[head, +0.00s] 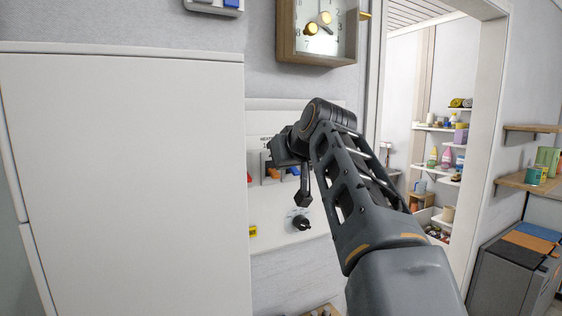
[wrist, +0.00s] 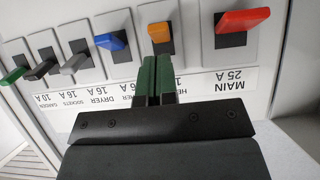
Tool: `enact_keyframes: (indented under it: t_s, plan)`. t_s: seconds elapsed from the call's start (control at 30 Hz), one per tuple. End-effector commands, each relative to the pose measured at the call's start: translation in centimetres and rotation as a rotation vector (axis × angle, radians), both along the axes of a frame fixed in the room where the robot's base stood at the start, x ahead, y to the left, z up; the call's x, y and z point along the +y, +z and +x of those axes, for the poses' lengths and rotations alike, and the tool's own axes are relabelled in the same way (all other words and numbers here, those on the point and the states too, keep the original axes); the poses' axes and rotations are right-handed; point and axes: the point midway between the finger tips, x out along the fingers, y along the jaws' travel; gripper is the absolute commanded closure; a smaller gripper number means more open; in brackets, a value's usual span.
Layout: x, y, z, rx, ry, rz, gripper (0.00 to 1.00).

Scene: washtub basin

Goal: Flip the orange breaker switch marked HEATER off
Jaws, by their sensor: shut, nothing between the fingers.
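The orange breaker switch (wrist: 160,31) sits on a pale plate in a row of coloured switches, between the blue and red ones. It also shows small in the head view (head: 271,173), partly behind my wrist. The label on its side of the panel begins "HE"; my fingers hide the rest. My gripper (wrist: 155,68) is shut and empty, its green-edged fingertips right at the base of the orange switch on the label side. I cannot tell whether they touch it.
The red MAIN switch (wrist: 242,22) and blue DRYER switch (wrist: 112,41) flank the orange one closely. A black knob (head: 301,222) is lower on the panel. A white cabinet (head: 125,180) stands left; a wooden-framed clock (head: 318,30) hangs above. A doorway opens right.

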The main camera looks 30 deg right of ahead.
Motion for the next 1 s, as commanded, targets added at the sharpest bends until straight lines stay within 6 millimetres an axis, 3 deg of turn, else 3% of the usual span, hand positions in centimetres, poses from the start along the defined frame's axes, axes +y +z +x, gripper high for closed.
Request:
enact_keyframes:
  t_s: [0.3,0.57,0.63,1.0]
  plan:
    - [0.0,0.4,-0.1,0.0,0.0,0.0,1.0]
    - [0.2,4.7,-1.0,-0.002,0.003,-0.001,1.0]
    - [0.0,4.4,-2.4,-0.003,-0.001,-0.002,1.0]
    - [0.3,7.1,-8.1,-0.002,0.005,-0.001,1.0]
